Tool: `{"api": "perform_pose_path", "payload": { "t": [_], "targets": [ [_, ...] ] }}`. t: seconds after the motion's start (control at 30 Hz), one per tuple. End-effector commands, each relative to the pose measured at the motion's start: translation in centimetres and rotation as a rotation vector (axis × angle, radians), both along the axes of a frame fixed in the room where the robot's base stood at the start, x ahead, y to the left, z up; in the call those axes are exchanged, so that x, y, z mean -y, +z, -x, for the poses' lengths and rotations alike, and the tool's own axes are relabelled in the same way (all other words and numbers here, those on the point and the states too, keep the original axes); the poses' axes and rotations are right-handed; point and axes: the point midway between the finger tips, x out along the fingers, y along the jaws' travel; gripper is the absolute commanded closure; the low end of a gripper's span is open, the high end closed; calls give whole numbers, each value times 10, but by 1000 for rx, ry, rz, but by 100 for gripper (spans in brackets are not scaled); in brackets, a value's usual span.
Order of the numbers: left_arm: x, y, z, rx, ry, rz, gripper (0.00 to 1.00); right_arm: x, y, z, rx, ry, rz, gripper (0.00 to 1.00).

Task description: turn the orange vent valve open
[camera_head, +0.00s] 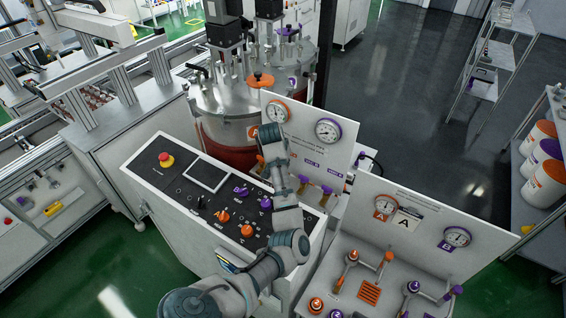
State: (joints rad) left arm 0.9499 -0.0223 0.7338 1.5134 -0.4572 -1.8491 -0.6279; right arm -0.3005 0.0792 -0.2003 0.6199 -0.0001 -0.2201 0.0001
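Several orange handles are in the head view, and I cannot read which is labelled vent. One orange handle (260,78) sits on the lid of the metal tank (225,98). Another orange handle (303,181) is below the gauge panel (307,150), beside a purple one (327,194). My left arm reaches up from the bottom over the control console. Its end, with my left gripper (271,145), is in front of the gauge panel's left part, near the orange-marked gauge. Its fingers cannot be made out, nor whether they touch anything. My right gripper is not in view.
The console (150,195) has a red stop button (166,160) and orange and purple knobs. A second panel (430,215) at right carries two gauges, with orange and purple levers below. Buckets (541,183) stand on a shelf at far right. Dark floor behind is clear.

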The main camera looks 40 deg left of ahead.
Motion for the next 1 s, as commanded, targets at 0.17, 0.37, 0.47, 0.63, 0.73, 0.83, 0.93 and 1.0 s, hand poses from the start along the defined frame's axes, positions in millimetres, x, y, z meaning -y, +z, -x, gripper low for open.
{"api": "perform_pose_path", "payload": {
  "t": [0.17,0.37,0.47,0.63,0.73,0.83,0.93,1.0],
  "targets": [
    [0,-5,3,-16,-54,9,100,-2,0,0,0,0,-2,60],
    [-1,-6,4,-17,-78,10,100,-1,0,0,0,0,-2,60],
    [-2,-6,4,-18,-81,10,100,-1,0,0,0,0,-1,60],
    [-3,-7,5,-19,-79,11,100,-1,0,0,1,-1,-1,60],
    [-3,-7,5,-20,-79,11,100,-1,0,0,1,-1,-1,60],
    [-4,-7,5,-21,-78,12,64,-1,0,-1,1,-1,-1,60],
    [-4,-6,4,-17,-79,11,56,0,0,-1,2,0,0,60],
    [-4,-6,3,-15,-80,10,56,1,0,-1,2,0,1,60]
  ]
}}
